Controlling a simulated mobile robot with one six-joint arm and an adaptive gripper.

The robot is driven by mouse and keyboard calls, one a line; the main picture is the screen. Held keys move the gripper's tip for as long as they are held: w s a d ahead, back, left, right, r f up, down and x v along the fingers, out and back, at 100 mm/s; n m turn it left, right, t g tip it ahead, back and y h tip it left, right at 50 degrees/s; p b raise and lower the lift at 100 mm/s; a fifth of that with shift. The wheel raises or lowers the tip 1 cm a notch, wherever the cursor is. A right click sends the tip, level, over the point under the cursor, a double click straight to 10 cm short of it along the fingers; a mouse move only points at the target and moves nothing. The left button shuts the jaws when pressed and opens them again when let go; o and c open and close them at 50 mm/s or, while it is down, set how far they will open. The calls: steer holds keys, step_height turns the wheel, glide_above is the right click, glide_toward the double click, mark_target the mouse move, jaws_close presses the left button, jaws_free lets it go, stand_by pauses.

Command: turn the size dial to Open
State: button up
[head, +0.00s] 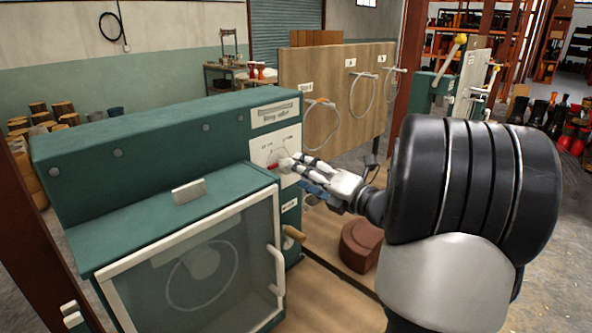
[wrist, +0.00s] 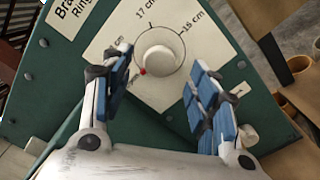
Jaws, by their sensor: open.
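The size dial is a round white knob (wrist: 160,58) on a white plate (wrist: 105,40) of the green machine. Its red mark (wrist: 143,71) sits at the knob's lower left in the wrist view. In the head view the dial (head: 284,162) is partly hidden by my gripper (head: 295,165). My gripper, also in the wrist view (wrist: 160,70), is open, its blue-padded fingers on either side of the knob, with visible gaps.
The green machine (head: 120,150) has a glass-fronted door (head: 200,275) with a white handle below the panel. A wooden-ended lever (head: 294,233) sticks out below the dial. A brown round block (head: 361,245) lies on the bench to the right. A board with hanging rings (head: 335,85) stands behind.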

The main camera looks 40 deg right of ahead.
steer(key=s, duration=0.8)
steer(key=shift+s+d, duration=0.25)
steer(key=shift+d, duration=0.05)
steer(key=shift+w, duration=0.1)
